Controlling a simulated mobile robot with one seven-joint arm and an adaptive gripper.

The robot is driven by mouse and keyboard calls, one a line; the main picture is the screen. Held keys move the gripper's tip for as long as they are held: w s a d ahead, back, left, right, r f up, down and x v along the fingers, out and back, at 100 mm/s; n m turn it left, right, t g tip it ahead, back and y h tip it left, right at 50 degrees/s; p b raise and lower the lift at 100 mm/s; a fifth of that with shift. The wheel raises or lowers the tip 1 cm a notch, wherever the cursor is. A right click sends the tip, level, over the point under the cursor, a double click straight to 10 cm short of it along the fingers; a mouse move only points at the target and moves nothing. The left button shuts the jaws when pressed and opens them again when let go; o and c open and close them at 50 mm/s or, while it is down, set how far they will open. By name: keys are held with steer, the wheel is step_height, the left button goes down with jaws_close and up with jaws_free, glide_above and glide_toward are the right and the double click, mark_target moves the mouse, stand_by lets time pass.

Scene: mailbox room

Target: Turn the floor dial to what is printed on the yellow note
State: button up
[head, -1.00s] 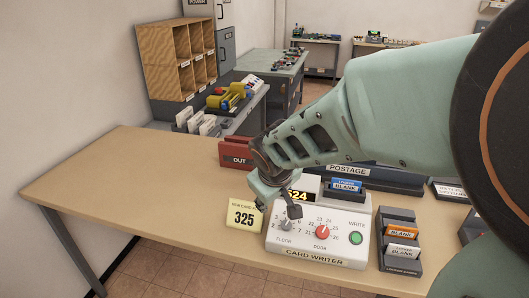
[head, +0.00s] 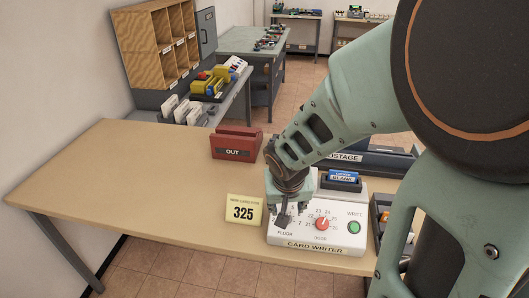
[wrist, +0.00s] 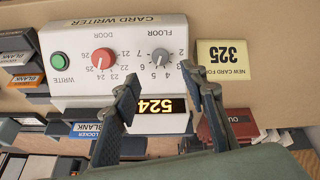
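The white card writer (head: 340,237) has a grey floor dial (wrist: 164,66), a red door dial (head: 322,223) and a green write button (head: 354,228). Its display (wrist: 158,106) reads 524, upside down in the wrist view. My gripper (wrist: 160,82) is open and empty, its fingers spread over the card writer near the floor dial. In the head view my gripper (head: 282,216) hides most of that dial.
A red OUT tray (head: 235,146) stands behind the note. A blue blank card (head: 343,178) sits at the back of the card writer. A dark card rack (wrist: 22,60) is beside it. The table's left part (head: 110,180) is clear.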

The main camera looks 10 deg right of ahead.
steer(key=b+x, duration=0.5)
steer(key=x, duration=0.4)
steer(key=shift+f, duration=0.15)
steer(key=shift+c, duration=0.4)
jaws_close()
